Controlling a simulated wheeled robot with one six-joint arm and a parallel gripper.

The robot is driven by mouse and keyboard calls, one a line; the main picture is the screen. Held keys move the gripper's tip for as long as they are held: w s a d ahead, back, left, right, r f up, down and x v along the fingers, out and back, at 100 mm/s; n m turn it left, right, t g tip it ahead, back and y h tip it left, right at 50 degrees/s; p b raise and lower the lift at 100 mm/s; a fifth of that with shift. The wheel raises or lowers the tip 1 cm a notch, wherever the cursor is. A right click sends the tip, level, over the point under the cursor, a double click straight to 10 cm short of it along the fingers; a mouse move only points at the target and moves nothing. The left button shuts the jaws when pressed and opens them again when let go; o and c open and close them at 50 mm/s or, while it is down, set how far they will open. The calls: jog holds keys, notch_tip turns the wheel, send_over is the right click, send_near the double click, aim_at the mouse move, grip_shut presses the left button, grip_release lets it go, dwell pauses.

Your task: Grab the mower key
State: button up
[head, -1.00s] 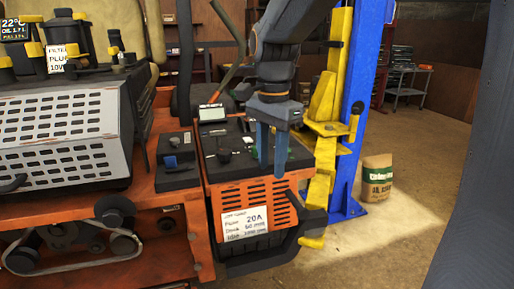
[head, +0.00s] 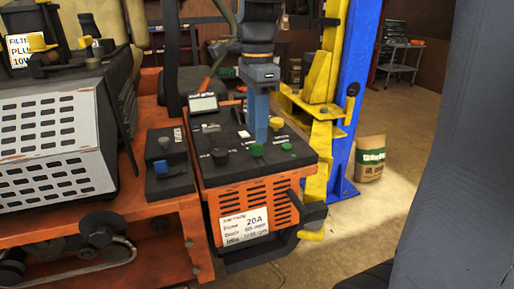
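The mower's black control panel (head: 238,172) sits on its orange body and carries several small knobs. A black knob (head: 220,156) is on the left part, a green one (head: 257,150) in the middle, another green one (head: 286,146) to the right and a yellow one (head: 277,124) behind. I cannot tell which small part is the key. My gripper (head: 260,138) points down over the panel's middle, just behind the middle green knob. Its blue fingers overlap in this view, so any gap between them, or anything held, is hidden.
A small black box with a blue switch (head: 161,167) stands left of the panel. A grey slotted cover (head: 52,128) is farther left. The yellow and blue lift post (head: 355,90) rises close on the right. A paper sack (head: 370,158) stands on the floor beyond.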

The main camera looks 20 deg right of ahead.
aim_at(257, 153)
jog(key=shift+a+f+p, duration=0.15)
jog(key=shift+f+p, duration=0.3)
jog(key=shift+f, duration=1.45)
grip_shut()
jog(key=shift+r, duration=0.15)
